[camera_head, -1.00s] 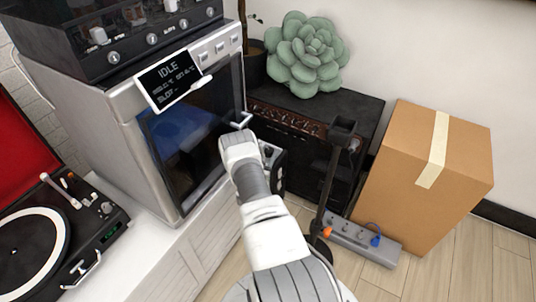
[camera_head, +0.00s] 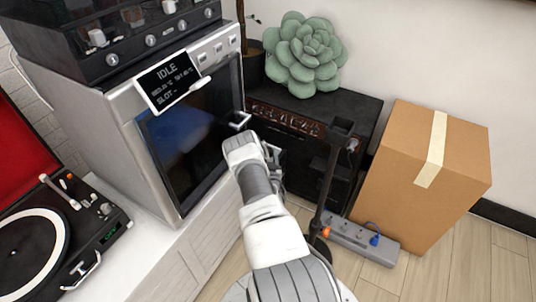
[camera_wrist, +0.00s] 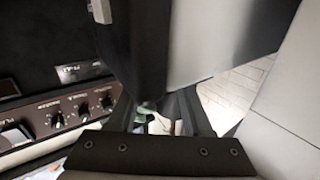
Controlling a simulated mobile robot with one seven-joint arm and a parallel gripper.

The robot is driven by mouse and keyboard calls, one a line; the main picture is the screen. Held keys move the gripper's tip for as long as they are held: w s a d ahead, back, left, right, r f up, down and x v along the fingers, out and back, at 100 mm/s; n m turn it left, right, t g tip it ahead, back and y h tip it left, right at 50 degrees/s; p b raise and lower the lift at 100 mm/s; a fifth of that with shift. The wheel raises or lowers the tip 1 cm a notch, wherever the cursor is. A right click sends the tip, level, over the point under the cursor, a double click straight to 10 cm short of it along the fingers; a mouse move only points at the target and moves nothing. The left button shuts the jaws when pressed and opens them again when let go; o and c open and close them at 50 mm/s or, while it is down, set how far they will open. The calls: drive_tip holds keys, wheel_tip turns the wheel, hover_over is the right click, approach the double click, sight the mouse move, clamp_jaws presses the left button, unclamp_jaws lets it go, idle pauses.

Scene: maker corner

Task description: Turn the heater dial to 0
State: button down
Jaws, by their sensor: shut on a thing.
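The silver machine (camera_head: 125,120) stands on a white cabinet, with a dark glass front and a tilted display (camera_head: 172,80) reading IDLE. Its smaller text is too blurred to read. My gripper hangs by its front right edge in the head view, where my own wrist mostly hides the fingers. In the wrist view my gripper (camera_wrist: 158,108) is shut on a small grey part (camera_wrist: 148,106) between its fingertips, just below a silver surface. I cannot tell for sure whether this part is the heater dial. A dark panel with several knobs (camera_wrist: 82,109) lies left of the fingers there.
A black unit with knobs (camera_head: 150,42) sits on the machine. A record player (camera_head: 60,235) is at the left. A dark box (camera_head: 310,105) bearing a succulent (camera_head: 302,50), a black stand (camera_head: 330,180), a power strip (camera_head: 360,238) and a cardboard box (camera_head: 425,180) crowd the right.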

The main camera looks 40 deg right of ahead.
drive_tip(key=c, duration=0.6)
unclamp_jaws()
drive_tip(key=shift+s+a, duration=0.15)
drive_tip(key=shift+a, duration=0.05)
